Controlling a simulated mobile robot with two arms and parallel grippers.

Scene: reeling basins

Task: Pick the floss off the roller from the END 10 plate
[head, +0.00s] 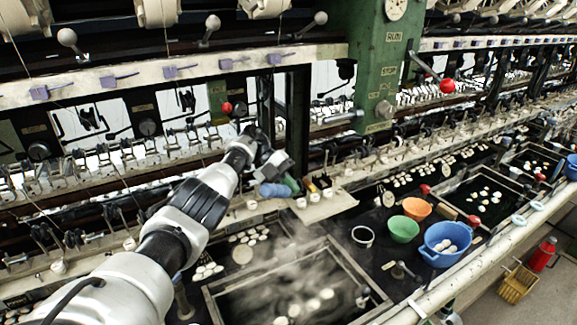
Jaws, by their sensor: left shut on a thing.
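My left gripper (275,163) reaches in from the lower left, at the end of a white and black arm. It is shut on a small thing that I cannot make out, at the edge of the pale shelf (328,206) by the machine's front. Just below the gripper are a blue roll (275,190) and a green piece (291,184). The END 10 plate cannot be picked out; small plates along the frame are too small to read. The roller and its floss cannot be told apart behind my arm and gripper. My right gripper is not in view.
A steaming basin (214,300) with white cocoons lies below the gripper. A green bowl (404,229), an orange bowl (417,208) and a blue basin (446,243) stand to the right. A green post (368,60) with a red-knobbed lever (447,86) rises behind.

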